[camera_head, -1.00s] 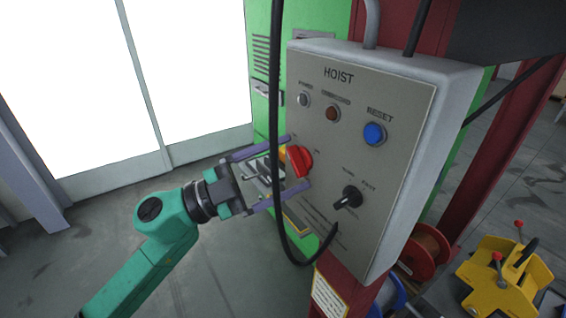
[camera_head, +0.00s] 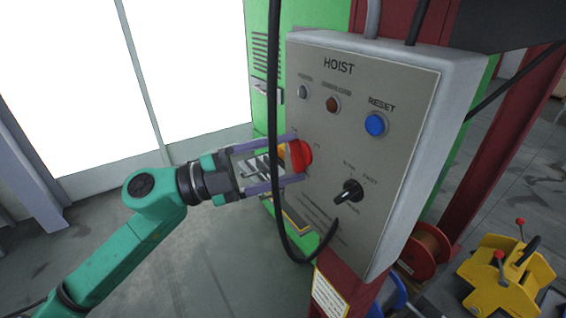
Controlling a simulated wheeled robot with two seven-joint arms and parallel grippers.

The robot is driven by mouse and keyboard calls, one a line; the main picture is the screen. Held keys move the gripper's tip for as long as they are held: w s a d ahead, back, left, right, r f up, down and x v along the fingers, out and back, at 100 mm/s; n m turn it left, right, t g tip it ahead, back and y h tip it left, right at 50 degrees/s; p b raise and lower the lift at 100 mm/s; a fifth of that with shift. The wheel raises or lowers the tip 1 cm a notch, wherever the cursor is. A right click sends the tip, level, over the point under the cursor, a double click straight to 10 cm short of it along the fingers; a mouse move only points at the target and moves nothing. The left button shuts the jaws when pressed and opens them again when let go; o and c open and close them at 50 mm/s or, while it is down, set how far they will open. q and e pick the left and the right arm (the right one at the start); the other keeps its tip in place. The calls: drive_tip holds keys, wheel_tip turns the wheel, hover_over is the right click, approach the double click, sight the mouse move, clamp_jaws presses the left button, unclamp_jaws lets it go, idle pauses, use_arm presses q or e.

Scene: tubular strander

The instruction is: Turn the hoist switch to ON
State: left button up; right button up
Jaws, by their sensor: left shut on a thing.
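The grey hoist panel (camera_head: 330,120) hangs on a dark red post, with its labelled face toward me. The red rotary switch (camera_head: 301,156) sits at the left of the panel, with a bit of yellow behind it. My left gripper (camera_head: 293,158) comes in from the left with its two fingers above and below the red switch. It is shut on the switch. The small labels around the switch are too blurred to read. My right gripper is not in view.
A black cable (camera_head: 273,110) hangs in front of the panel's left edge and crosses my left gripper. A black selector knob (camera_head: 349,191), a blue RESET button (camera_head: 375,125) and two small lamps share the panel. A yellow device (camera_head: 505,275) lies lower right.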

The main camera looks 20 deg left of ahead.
use_arm(q)
drive_tip(key=m+g+y+b, duration=0.1)
drive_tip(key=m, duration=0.2)
drive_tip(key=m+g+y+b, duration=0.1)
drive_tip(key=m, duration=0.3)
drive_tip(key=m+y, duration=0.1)
drive_tip(key=m, duration=0.2)
drive_tip(key=shift+r+y, duration=0.15)
drive_tip(key=shift+y, duration=0.25)
drive_tip(key=shift+d+m+y, duration=0.1)
drive_tip(key=shift+m+y, duration=0.5)
drive_tip(key=shift+m, duration=0.5)
drive_tip(key=shift+s, duration=0.1)
drive_tip(key=o, duration=1.4)
drive_tip(key=shift+r, duration=0.1)
